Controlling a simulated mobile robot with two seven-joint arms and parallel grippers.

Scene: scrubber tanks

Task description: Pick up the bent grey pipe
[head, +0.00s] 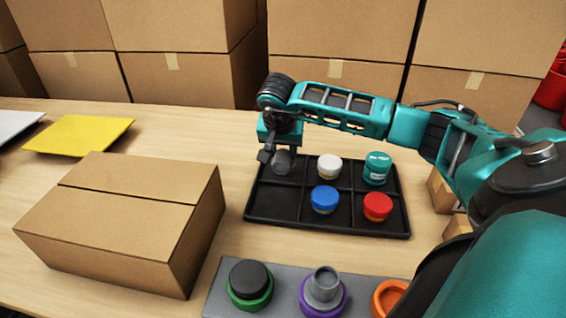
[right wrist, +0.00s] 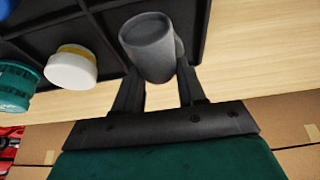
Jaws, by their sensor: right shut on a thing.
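The bent grey pipe (head: 284,163) is at the back left compartment of the black tray (head: 328,229). My right gripper (head: 272,150) reaches it from above and behind and is shut on it. In the right wrist view the pipe (right wrist: 150,48) sits between the two dark fingers of the gripper (right wrist: 157,82), its round end facing the camera. The pipe's lower part is partly hidden, and I cannot tell whether it touches the tray floor. My left gripper is not in view.
The tray also holds a white-lidded jar (head: 329,166), a teal jar (head: 377,168), a blue cap (head: 324,200) and a red cap (head: 377,207). A grey holder (head: 213,295) with coloured rings is in front. A closed carton (head: 120,215) stands left; stacked cartons (head: 340,40) line the back.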

